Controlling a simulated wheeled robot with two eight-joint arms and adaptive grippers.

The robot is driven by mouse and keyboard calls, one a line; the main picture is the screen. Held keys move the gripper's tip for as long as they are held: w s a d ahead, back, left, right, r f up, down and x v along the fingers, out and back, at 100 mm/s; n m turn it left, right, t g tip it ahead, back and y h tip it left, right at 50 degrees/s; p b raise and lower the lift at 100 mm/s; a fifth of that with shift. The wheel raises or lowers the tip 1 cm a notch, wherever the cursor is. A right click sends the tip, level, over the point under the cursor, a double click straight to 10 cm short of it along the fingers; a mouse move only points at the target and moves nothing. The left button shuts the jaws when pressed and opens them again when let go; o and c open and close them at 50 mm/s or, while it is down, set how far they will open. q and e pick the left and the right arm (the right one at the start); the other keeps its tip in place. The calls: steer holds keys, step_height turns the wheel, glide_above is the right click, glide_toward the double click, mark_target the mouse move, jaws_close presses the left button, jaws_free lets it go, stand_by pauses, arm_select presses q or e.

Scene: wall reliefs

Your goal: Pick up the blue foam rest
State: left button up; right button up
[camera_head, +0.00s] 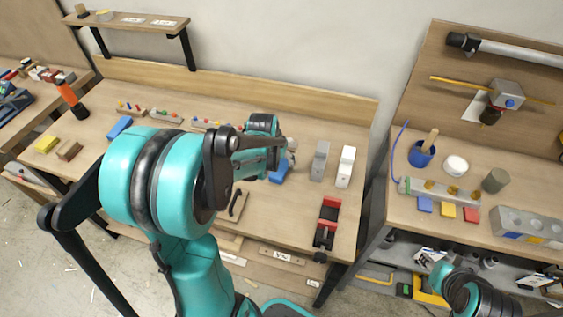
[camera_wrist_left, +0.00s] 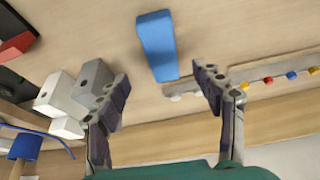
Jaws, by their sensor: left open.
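The blue foam rest looks like a plain blue block (camera_head: 278,174) on the middle workbench, partly hidden behind my left arm in the head view. In the left wrist view the blue block (camera_wrist_left: 156,46) lies on the wood beyond the gap between my fingers. My left gripper (camera_wrist_left: 162,88) is open with nothing between its fingers, and the block looks apart from both fingertips. A second blue block (camera_head: 120,127) lies farther left on the same bench. My right gripper is out of view.
A grey block (camera_head: 320,161) and a white block (camera_head: 345,167) stand right of the blue block. A strip with coloured pegs (camera_wrist_left: 267,80) lies beside it in the wrist view. A red and black fixture (camera_head: 327,222) sits near the bench's right front edge.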

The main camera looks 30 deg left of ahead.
mark_target(281, 165)
arm_select(q)
steer(key=b+x, duration=0.3)
steer(key=x, duration=0.5)
steer(key=shift+w+a+f, duration=0.1)
steer(key=shift+w+a, duration=0.05)
steer(key=shift+a, duration=0.05)
steer(key=shift+c, duration=0.3)
steer(key=c, duration=1)
